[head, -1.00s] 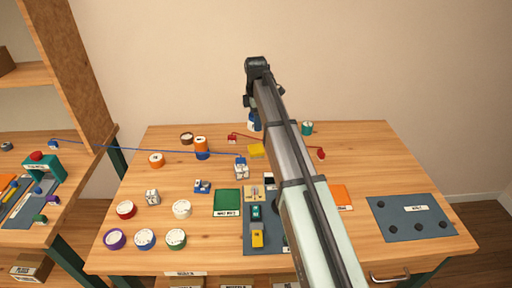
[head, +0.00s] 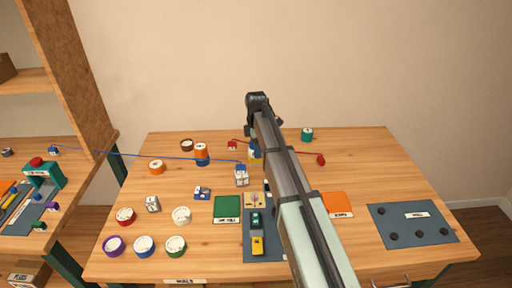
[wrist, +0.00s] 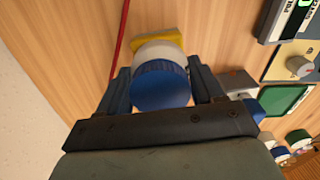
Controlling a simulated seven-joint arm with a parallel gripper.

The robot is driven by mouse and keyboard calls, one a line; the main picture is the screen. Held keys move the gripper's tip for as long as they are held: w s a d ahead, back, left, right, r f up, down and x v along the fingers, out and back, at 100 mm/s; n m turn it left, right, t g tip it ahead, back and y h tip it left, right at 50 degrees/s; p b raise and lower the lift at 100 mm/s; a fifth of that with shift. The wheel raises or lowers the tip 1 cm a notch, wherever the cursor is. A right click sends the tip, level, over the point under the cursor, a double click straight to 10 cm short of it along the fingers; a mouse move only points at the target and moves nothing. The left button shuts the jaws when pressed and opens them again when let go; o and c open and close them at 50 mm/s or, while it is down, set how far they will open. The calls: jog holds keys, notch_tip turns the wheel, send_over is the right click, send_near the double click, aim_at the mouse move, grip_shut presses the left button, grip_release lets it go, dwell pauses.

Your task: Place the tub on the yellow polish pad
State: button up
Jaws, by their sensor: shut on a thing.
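The tub (wrist: 160,86) has a blue end facing the wrist camera and a white body. My gripper (wrist: 162,76) is shut on it, with one dark finger on each side. The yellow polish pad (wrist: 147,40) shows just beyond the tub's white body in the wrist view, partly hidden by it. In the head view the tub (head: 253,148) is partly hidden by my arm, with the yellow pad (head: 257,160) directly at its lower end. I cannot tell whether the tub touches the pad.
A red cable (wrist: 118,45) runs beside the pad. An orange tub on a blue one (head: 201,153) stands to the left, and a teal tub (head: 307,134) to the right. The table's back right is mostly clear.

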jog(key=shift+f, duration=0.1)
jog(key=o, duration=1.1)
notch_tip(320, 180, up, 12)
dwell(0.4)
